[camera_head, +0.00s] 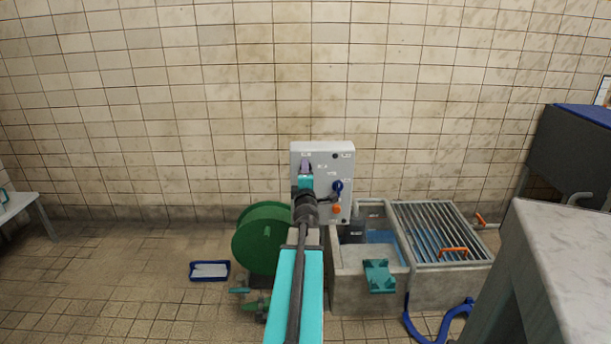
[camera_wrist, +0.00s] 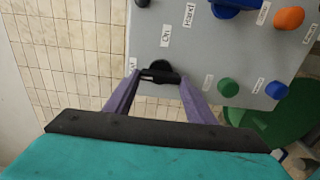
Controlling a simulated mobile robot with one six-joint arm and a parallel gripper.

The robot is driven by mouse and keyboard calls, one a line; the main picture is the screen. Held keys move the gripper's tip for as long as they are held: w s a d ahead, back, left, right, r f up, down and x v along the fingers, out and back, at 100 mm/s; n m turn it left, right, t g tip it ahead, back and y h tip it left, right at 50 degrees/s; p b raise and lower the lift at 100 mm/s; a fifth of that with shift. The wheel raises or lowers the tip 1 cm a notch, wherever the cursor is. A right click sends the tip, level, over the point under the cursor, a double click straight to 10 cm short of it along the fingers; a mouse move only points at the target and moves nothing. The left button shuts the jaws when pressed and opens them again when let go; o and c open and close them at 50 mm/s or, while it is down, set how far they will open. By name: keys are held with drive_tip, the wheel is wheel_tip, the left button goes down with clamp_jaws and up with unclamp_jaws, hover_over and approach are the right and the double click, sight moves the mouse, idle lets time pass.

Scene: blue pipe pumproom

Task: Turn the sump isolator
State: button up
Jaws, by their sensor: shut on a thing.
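A grey control panel (camera_head: 322,154) stands against the tiled wall; it also fills much of the wrist view (camera_wrist: 200,55). My gripper (camera_head: 305,167) is at the panel's upper left part. In the wrist view my gripper (camera_wrist: 160,80) has its two purple fingers on either side of a black rotary knob (camera_wrist: 160,70), shut on its crosswise handle. A label that seems to read "On" is beside the knob. I cannot read a label that names it the sump isolator. In the head view the gripper hides this knob.
The panel also bears a blue handle (camera_head: 338,186), an orange knob (camera_head: 336,209), a green button (camera_wrist: 228,88) and a blue button (camera_wrist: 276,90). Below are a green reel (camera_head: 262,232) and a concrete sump (camera_head: 365,300) with a grating (camera_head: 440,232).

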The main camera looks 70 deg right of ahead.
drive_tip(key=shift+w+a+f, duration=0.1)
drive_tip(key=shift+w, duration=0.1)
drive_tip(key=o, duration=1)
drive_tip(key=shift+o, duration=0.2)
drive_tip(key=shift+s, duration=0.1)
